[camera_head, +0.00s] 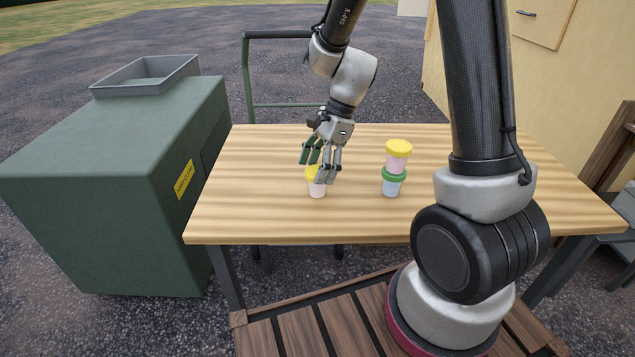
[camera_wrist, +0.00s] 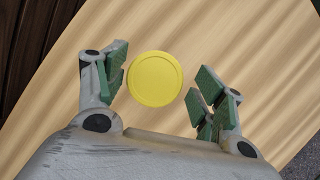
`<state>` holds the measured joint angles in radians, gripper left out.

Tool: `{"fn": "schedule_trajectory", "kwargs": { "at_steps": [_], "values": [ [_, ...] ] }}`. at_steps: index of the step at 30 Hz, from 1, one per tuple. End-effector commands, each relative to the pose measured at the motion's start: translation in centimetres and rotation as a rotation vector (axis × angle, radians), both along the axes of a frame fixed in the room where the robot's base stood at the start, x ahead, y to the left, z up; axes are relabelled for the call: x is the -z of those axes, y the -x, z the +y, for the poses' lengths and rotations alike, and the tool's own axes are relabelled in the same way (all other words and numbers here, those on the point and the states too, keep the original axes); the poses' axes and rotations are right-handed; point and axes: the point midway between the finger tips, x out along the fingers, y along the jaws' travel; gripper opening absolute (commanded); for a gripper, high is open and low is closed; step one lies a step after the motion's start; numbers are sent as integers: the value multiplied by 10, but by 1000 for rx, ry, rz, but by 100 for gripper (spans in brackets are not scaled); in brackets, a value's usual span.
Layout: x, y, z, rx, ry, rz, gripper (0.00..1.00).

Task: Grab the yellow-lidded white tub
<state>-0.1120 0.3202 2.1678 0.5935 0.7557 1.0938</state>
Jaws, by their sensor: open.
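A tub with a yellow lid (camera_head: 317,191) and a pale, whitish-pink body stands upright on the wooden table, left of the middle. In the wrist view its round yellow lid (camera_wrist: 155,79) shows from above, between the green finger pads. My gripper (camera_head: 320,167) is open above and around the lid in the head view, its fingers hiding part of it. In the wrist view my gripper (camera_wrist: 160,80) has a gap of bare table on both sides of the lid. How far down the fingers reach beside the tub is hard to tell.
To the right, a pink tub with a yellow lid (camera_head: 397,161) is stacked on a light blue tub with a green lid (camera_head: 392,187). A green cabinet (camera_head: 105,190) with a grey tray (camera_head: 147,88) stands left of the table (camera_head: 260,226). The front tabletop is clear.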

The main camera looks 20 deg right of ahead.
Motion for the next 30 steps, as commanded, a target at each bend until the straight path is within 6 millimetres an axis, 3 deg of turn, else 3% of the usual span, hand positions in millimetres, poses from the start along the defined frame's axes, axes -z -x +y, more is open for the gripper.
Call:
{"fn": "schedule_trajectory", "kwargs": {
  "at_steps": [9, 17, 20, 25, 30],
  "values": [
    [44, 6, 13, -2, 1, 1, 69],
    [48, 6, 14, -2, 1, -2, 69],
    [48, 6, 14, -2, 1, -2, 57],
    [47, 6, 14, -2, 1, -2, 26],
    [47, 6, 14, -2, 1, -2, 23]
  ]
}}
